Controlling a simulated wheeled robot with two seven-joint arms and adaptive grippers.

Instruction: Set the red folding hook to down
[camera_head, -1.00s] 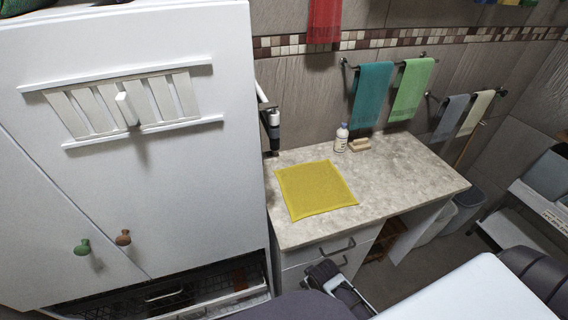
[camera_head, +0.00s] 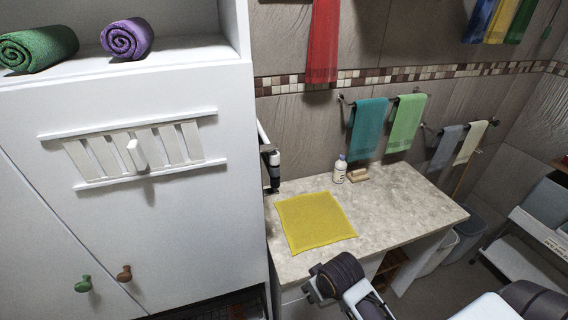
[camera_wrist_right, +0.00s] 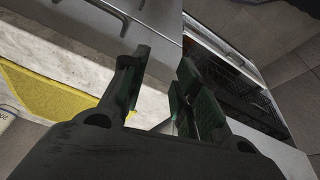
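I cannot make out a red folding hook in either view. A red towel (camera_head: 323,45) hangs on the tiled wall at the top middle, and what holds it is out of frame. My right gripper (camera_head: 312,292) is low in front of the counter's front edge in the head view. In the wrist view its two dark green fingers (camera_wrist_right: 160,95) stand apart with nothing between them. My left gripper is not in view.
A white cabinet (camera_head: 200,245) with a slatted panel fills the left. The counter (camera_head: 400,195) holds a yellow cloth (camera_head: 314,222), a bottle (camera_head: 340,170) and a small wooden block (camera_head: 357,175). Teal (camera_head: 367,128) and green (camera_head: 405,123) towels hang behind it.

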